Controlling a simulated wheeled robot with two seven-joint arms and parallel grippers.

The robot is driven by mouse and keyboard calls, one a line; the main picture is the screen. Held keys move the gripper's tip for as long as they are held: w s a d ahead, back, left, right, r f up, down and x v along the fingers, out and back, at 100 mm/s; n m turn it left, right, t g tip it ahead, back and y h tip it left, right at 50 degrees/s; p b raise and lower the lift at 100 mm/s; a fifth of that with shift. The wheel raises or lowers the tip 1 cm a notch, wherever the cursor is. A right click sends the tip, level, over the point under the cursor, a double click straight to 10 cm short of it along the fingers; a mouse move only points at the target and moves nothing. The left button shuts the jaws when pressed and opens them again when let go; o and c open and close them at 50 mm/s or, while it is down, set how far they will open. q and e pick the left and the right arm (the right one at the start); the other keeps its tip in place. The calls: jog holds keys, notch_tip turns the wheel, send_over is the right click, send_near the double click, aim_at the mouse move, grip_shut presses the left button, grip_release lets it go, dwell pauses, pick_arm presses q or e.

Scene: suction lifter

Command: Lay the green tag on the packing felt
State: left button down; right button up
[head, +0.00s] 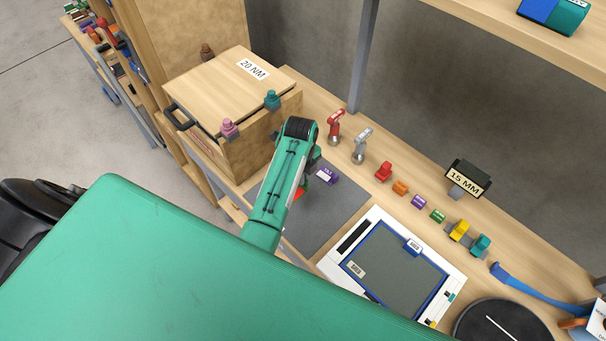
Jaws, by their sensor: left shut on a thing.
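A small green tag-like block (437,215) sits on the wooden bench in a row of small coloured pieces. The packing felt appears as a dark grey mat (325,222) at the left of the bench. My left arm reaches over it, and my left gripper (312,176) is low over the mat's far part, mostly hidden by its own wrist. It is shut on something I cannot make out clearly. A red patch (299,194) shows beside the arm. My right gripper is out of view.
A wooden box (215,125) with a lid stands left of the mat. A white-framed tray (437,270) lies to its right. Red (335,125) and silver (362,146) knobbed tools and a 15 MM sign (467,182) stand behind. A post (364,55) rises at the back.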

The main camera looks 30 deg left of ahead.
pick_arm(q)
jog(key=shift+r, duration=0.1)
jog(key=shift+s+f, duration=0.1)
jog(key=shift+f, duration=0.2)
notch_tip(320, 180, down, 4)
jog(key=shift+f+b, duration=0.1)
jog(key=shift+b, duration=0.75)
jog(key=shift+f, duration=1.7)
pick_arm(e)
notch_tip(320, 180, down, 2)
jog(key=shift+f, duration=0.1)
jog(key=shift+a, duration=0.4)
pick_arm(q)
jog(key=shift+f, duration=0.3)
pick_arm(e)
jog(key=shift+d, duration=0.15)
